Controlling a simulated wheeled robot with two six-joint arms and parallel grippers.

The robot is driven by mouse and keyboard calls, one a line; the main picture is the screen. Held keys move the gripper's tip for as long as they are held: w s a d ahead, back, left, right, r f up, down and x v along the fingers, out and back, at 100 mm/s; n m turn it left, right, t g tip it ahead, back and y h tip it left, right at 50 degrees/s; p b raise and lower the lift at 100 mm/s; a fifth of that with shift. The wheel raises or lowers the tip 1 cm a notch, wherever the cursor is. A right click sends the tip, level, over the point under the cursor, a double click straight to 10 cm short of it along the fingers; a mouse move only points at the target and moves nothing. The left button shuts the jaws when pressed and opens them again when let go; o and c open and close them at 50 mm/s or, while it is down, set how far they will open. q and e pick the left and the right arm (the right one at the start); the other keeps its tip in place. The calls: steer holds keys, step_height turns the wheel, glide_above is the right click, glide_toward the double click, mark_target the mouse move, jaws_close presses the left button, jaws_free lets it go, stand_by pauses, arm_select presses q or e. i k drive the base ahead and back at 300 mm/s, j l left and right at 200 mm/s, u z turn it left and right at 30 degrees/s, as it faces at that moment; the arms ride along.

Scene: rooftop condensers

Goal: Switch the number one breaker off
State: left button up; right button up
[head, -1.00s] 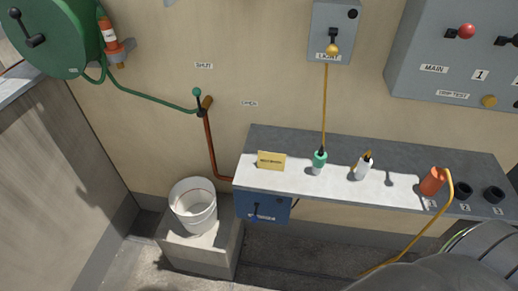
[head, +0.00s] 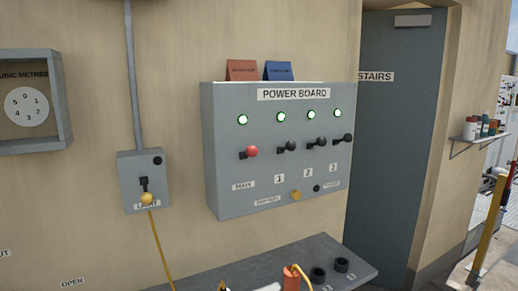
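The grey power board (head: 225,190) hangs on the wall in the middle of the head view. The number 1 breaker (head: 289,146) is a black-knobbed lever above the label "1", pointing sideways with its knob to the right. The lit green lamp (head: 281,117) sits above it. To its left is the red-knobbed MAIN lever (head: 251,152). To its right are the black number 2 lever (head: 319,142) and number 3 lever (head: 345,138). Lamps above these are also lit green. Neither of my grippers is in view.
A yellow trip-test button (head: 295,195) is low on the board. Red (head: 241,70) and blue (head: 279,70) cards stand on top. A light switch box (head: 145,180) is left of the board, and a grey shelf (head: 235,275) runs below. A door (head: 395,150) is at right.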

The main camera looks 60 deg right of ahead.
mark_target(290, 146)
steer(key=z, duration=2.15)
steer(key=k+l, duration=0.05)
